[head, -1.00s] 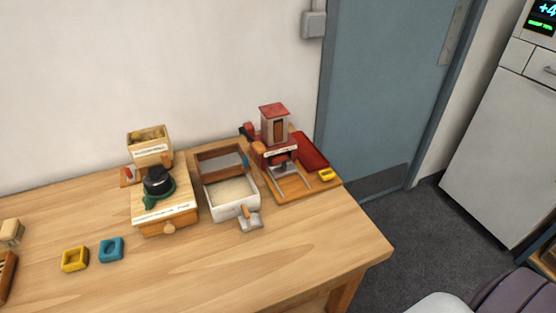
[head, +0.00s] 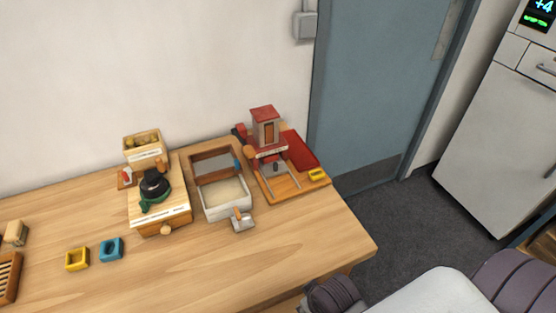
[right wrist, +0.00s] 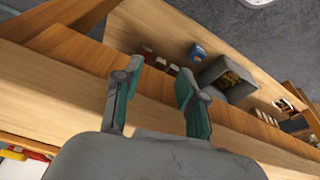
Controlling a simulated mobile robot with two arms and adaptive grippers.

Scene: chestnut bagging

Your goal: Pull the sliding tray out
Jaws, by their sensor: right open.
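A red press-like machine (head: 270,152) with a small tower stands at the right of the table. Low wooden rails and a flat wooden base (head: 283,190) extend from its front. A wooden box (head: 158,222) with a black and green top stands to the left, with a round knob (head: 166,230) on its front. I cannot tell for sure which part is the sliding tray. My right gripper (right wrist: 157,82) is open and empty in the right wrist view, over wooden edges. Neither gripper's fingers show in the head view.
A white-walled box (head: 227,210) with pale contents stands between box and machine, a metal scoop (head: 242,221) at its front. Yellow (head: 77,259) and blue (head: 111,249) blocks lie front left. The front middle of the table is clear. A grey bin (right wrist: 228,82) shows in the wrist view.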

